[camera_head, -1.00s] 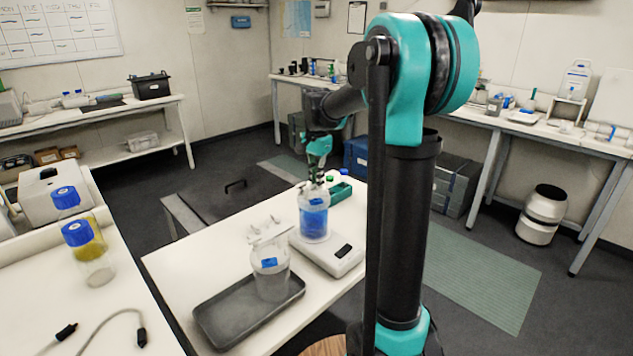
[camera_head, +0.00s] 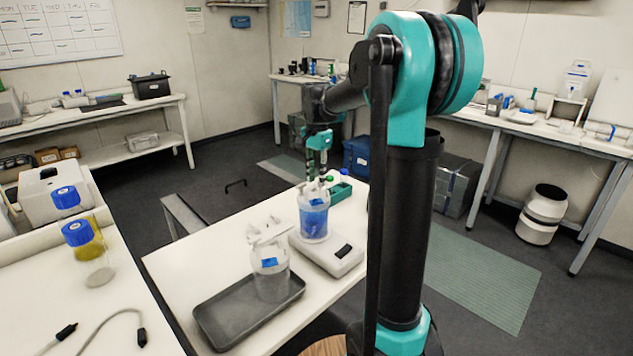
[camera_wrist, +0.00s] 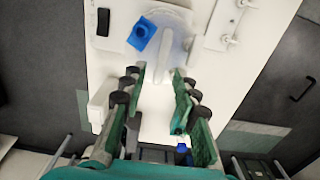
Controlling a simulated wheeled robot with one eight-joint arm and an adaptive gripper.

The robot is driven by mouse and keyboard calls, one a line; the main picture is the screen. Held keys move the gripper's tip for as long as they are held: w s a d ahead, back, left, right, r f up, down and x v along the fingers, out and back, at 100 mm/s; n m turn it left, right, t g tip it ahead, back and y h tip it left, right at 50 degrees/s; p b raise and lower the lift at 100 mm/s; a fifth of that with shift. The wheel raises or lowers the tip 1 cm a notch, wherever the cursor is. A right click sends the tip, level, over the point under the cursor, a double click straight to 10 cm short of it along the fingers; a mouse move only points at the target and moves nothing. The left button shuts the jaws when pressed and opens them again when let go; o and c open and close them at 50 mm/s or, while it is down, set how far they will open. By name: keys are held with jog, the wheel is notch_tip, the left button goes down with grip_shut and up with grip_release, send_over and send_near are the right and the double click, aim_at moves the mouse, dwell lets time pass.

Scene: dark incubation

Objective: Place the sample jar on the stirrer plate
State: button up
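The sample jar (camera_head: 314,218), clear with blue contents and a blue label, stands upright on the white stirrer plate (camera_head: 340,262). In the wrist view the jar (camera_wrist: 176,28) is at the top, beyond my fingertips, with its blue label to the left. The plate's dark display (camera_wrist: 103,21) shows at the upper left. My gripper (camera_head: 318,178) is at the far side of the jar's top. In the wrist view my gripper (camera_wrist: 159,76) has its fingers apart, with nothing clamped between them. The head view does not show whether a finger touches the jar.
A second clear jar with a blue label (camera_head: 271,277) stands on a dark grey tray (camera_head: 223,328) at the front. A green rack (camera_head: 341,191) is behind the plate. Blue-capped bottles (camera_head: 78,232) stand on the left bench. Small white clips (camera_head: 262,228) lie left of the plate.

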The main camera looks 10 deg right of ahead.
notch_tip(320, 180, up, 10)
jog(key=s+d+f+n+t, duration=0.1)
jog(key=s+f+n, duration=0.4)
jog(key=s+f, duration=0.8)
jog(key=s+d+f+n+t, duration=0.2)
jog(key=s+f+n, duration=0.4)
jog(key=s+f, duration=0.7)
jog(key=shift+f+t, duration=0.6)
